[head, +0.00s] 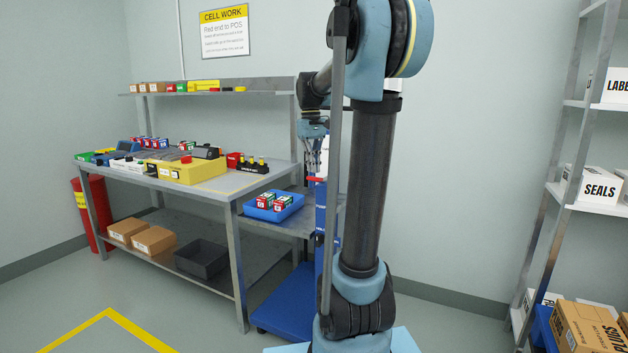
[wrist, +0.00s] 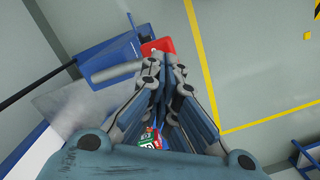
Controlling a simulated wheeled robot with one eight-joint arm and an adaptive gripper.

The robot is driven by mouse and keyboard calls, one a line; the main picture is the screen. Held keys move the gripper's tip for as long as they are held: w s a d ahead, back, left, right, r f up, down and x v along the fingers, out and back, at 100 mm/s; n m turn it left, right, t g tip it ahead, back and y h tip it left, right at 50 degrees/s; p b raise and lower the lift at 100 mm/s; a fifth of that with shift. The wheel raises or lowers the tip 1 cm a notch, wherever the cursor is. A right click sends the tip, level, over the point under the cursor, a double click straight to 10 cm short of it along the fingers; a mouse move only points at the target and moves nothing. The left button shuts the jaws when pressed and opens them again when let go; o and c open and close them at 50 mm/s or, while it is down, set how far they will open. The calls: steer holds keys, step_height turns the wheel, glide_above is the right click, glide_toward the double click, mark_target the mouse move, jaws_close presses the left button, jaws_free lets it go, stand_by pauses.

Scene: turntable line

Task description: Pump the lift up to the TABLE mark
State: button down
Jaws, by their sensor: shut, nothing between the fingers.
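The lift has a blue base (head: 283,305) on the floor, a blue mast (head: 320,215) partly hidden by my arm, and a grey platform (head: 290,228) a little below the workbench top. A blue tray (head: 273,214) with small red, green and white boxes sits on the platform. My gripper (head: 316,168) is shut and empty, pointing down above a red part (head: 317,179) near the mast's top. The wrist view shows this red part (wrist: 158,46) and a grey bar (wrist: 115,70) by the fingertips (wrist: 164,66); contact is unclear. I cannot read a TABLE mark.
The workbench (head: 225,187) on the left carries a yellow box (head: 187,170) and several small items. A grey bin (head: 202,258) and brown boxes are on its lower shelf. A shelf rack (head: 570,150) stands at the right. Marked floor at front left is clear.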

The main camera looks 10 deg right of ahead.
mark_target(313, 178)
steer(key=shift+f, duration=0.35)
steer(key=shift+f, duration=0.1)
steer(key=shift+f, duration=2.1)
steer(key=w, duration=0.2)
steer(key=a+r, duration=0.1)
steer(key=shift+w, duration=0.4)
step_height(313, 178, up, 12)
steer(key=w, duration=0.1)
steer(key=shift+a, duration=0.15)
steer(key=shift+f, duration=0.1)
